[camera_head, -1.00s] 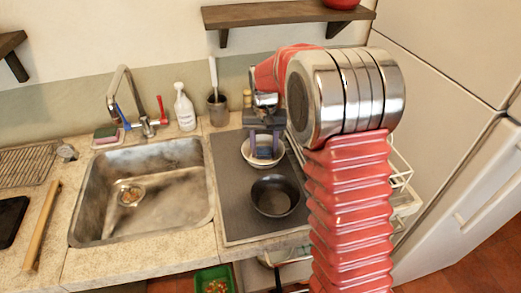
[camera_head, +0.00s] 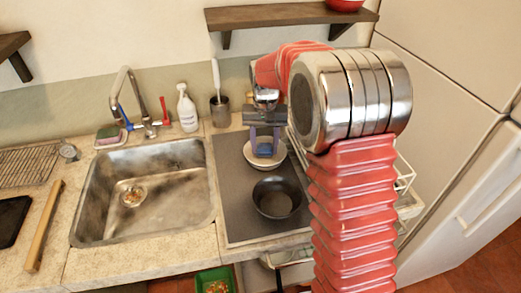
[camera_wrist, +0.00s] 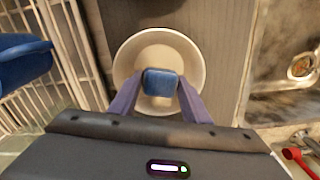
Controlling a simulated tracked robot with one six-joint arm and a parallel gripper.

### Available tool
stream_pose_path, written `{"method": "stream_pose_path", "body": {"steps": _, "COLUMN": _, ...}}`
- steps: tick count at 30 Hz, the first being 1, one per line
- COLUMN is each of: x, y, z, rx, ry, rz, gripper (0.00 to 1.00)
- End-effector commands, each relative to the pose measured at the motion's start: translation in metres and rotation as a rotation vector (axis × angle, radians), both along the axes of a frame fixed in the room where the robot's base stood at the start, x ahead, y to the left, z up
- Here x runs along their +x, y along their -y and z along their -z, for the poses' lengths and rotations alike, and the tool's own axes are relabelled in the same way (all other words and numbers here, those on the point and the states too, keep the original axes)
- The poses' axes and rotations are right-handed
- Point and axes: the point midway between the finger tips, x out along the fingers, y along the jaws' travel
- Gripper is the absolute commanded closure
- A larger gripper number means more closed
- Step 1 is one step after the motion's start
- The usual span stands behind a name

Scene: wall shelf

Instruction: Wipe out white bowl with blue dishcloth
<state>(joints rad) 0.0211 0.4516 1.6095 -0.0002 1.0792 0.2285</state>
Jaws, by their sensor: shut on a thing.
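The white bowl (camera_head: 263,162) stands on the dark mat behind the dark bowl. The wrist view shows its pale inside and rim (camera_wrist: 196,55) from above. The folded blue dishcloth (camera_wrist: 160,83) is between the fingertips of my gripper (camera_wrist: 160,88), over the inside of the bowl. My gripper (camera_head: 265,147) is shut on the cloth and points down. Whether the cloth touches the bowl's inside cannot be told. My gripper and the cloth hide part of the bowl in the head view.
A dark bowl (camera_head: 277,197) stands just in front of the white bowl on the mat (camera_head: 237,215). The metal sink (camera_head: 180,205) is to the left. A utensil pot (camera_head: 220,112) and a white spray bottle (camera_head: 187,108) stand behind. A white dish rack (camera_head: 405,182) is at right.

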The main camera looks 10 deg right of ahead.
Motion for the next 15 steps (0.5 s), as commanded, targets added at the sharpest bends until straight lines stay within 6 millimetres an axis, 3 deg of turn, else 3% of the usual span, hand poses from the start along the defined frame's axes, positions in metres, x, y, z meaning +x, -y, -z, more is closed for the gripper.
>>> {"method": "stream_pose_path", "body": {"steps": 15, "x": -0.002, "y": 0.0, "z": -0.037, "rx": 0.0, "ry": 0.002, "rz": 0.0, "gripper": 0.75}}
